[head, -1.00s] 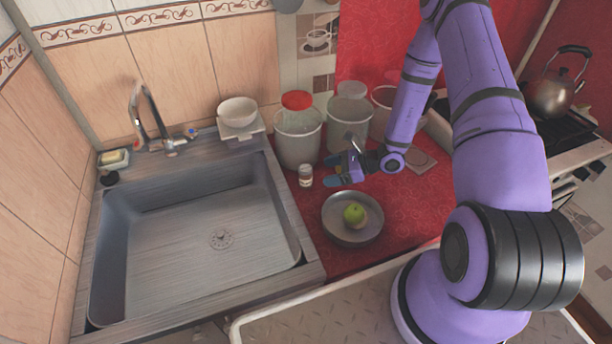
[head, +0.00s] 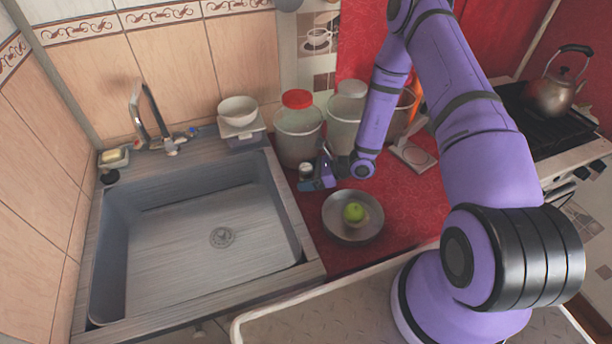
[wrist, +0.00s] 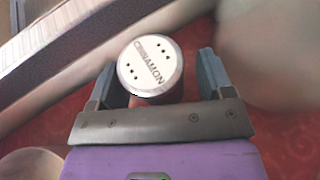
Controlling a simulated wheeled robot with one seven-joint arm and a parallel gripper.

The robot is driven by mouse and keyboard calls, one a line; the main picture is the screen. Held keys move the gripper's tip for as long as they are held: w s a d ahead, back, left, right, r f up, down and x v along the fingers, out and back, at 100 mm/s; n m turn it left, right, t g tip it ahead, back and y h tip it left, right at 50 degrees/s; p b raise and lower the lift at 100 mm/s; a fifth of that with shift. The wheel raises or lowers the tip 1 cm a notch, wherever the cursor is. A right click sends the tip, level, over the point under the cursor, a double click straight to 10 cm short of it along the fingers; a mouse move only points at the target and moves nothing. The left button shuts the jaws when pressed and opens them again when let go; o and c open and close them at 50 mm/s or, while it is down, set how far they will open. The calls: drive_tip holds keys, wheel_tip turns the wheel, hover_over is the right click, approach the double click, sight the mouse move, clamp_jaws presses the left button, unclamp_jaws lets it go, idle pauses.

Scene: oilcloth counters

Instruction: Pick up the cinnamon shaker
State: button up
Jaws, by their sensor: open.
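The cinnamon shaker (wrist: 150,66) has a pale round lid with holes and the word CINNAMON, seen from above in the wrist view. In the head view, its lid (head: 306,169) shows beside the sink, and its body is mostly hidden behind my gripper (head: 316,184). In the wrist view my gripper (wrist: 160,82) is open, with one blue-grey finger on each side of the shaker. Gaps show between the lid and both fingers, wider on the right. I cannot tell whether the lower body touches anything.
A red-lidded canister (head: 298,140) stands close behind the shaker. The sink (head: 110,235) lies left. The red counter (head: 400,205) is clear to the right of the bowl.

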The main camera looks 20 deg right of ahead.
drive_tip(key=c, duration=1)
